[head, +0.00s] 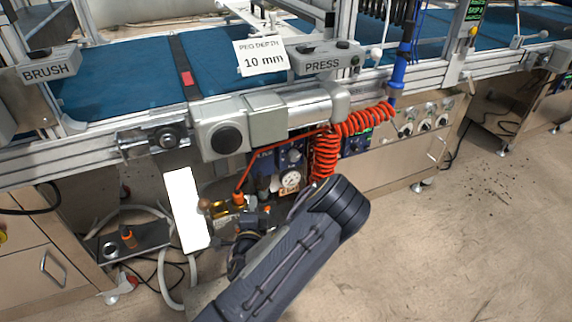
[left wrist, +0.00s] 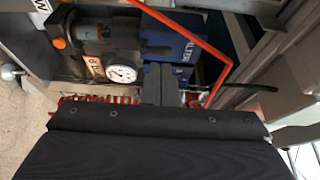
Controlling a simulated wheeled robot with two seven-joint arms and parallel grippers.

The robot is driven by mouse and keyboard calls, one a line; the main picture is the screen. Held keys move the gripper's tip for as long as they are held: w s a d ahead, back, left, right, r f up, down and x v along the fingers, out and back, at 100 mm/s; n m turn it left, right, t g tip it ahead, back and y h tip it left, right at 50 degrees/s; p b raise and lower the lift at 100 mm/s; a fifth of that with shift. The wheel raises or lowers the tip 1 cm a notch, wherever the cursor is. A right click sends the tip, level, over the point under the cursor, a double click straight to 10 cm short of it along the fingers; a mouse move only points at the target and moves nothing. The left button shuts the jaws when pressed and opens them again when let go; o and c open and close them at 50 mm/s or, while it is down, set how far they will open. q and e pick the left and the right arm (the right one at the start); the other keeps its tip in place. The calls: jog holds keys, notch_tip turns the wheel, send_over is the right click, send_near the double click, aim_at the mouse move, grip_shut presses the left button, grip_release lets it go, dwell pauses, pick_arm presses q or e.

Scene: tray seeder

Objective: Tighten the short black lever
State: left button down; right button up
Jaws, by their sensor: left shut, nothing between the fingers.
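My left gripper (head: 250,221) is low under the front rail, beside the air filter unit, at the end of my dark arm. In the left wrist view its dark fingers (left wrist: 160,84) are together with nothing between them. They overlap the view of the blue filter block (left wrist: 178,42). A thin, short black lever (left wrist: 255,87) shows to the right of the fingers in the left wrist view, apart from them. I cannot make out this lever surely in the head view, where my wrist and arm cover part of the area. My right gripper is not in view.
A pressure gauge (head: 290,180) and a coiled orange-red hose (head: 326,150) are close to my arm. A gold fitting (head: 228,203) and a white panel (head: 186,210) stand left of the gripper. Open floor (head: 450,250) lies to the right.

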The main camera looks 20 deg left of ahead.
pick_arm(q)
jog(key=s+d+r+n+g+h, duration=0.9)
jog(key=s+d+r+n+h, duration=0.2)
jog(key=s+d+r+n, duration=0.3)
jog(key=s+r+g, duration=0.2)
jog(key=s+r, duration=0.1)
jog(key=s, duration=0.9)
notch_tip(320, 180, up, 31)
jog(key=p, duration=3.2)
jog(key=shift+w+d+n, duration=0.15)
jog(key=shift+w+n, duration=0.1)
jog(key=shift+n, duration=0.05)
